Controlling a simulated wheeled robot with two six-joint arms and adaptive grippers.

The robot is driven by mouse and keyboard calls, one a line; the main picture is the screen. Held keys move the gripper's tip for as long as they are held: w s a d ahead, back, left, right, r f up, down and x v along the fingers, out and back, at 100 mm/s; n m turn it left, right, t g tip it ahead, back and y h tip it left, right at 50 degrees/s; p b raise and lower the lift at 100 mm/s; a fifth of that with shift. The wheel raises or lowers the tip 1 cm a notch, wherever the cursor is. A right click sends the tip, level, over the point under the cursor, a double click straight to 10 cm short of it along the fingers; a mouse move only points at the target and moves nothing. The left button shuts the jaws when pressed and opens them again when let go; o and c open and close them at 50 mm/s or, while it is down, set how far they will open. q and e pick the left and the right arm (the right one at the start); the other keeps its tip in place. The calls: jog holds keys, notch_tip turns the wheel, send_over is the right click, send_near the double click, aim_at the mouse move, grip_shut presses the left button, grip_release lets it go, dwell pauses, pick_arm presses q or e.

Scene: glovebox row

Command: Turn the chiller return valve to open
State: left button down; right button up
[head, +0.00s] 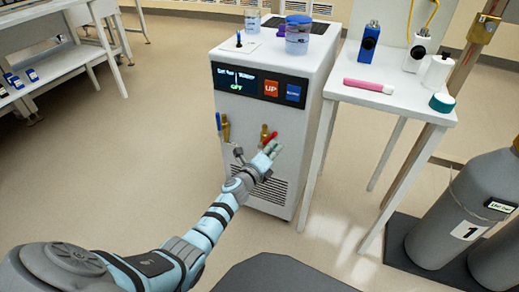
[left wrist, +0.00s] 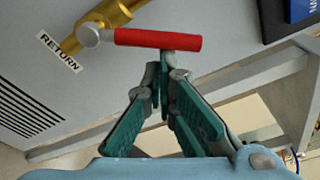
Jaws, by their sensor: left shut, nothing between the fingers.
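The return valve has a brass body (left wrist: 105,18) and a red lever handle (left wrist: 158,40) beside the RETURN label (left wrist: 60,52) on the chiller's front. In the head view its red handle (head: 271,138) sticks out at a slant across the upright brass body (head: 264,131). My left gripper (head: 274,149) is at the handle, its fingers shut with nothing between them. In the left wrist view the gripper's fingertips (left wrist: 165,76) are just below the handle's middle; whether they touch it I cannot tell. My right gripper is not in view.
The white chiller (head: 238,62) carries jars on top and a display reading OFF. A second brass valve with a blue handle (head: 218,121) is to the left. A white side table (head: 390,98) stands close on the right, with gas cylinders (head: 450,215) beyond. Floor left is clear.

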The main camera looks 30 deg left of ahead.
aim_at(267, 139)
pick_arm(q)
jog(key=a+r+n, duration=0.1)
jog(key=n, duration=0.1)
jog(key=a+r+n, duration=0.1)
jog(key=n, duration=0.2)
jog(key=shift+a+r+t+p, duration=0.1)
jog(key=shift+a+t+p, duration=0.05)
jog(key=shift+t+p, duration=0.15)
jog(key=shift+s+a+r+n, duration=0.1)
jog(key=shift+a+n, duration=0.1)
jog(key=shift+n, duration=0.2)
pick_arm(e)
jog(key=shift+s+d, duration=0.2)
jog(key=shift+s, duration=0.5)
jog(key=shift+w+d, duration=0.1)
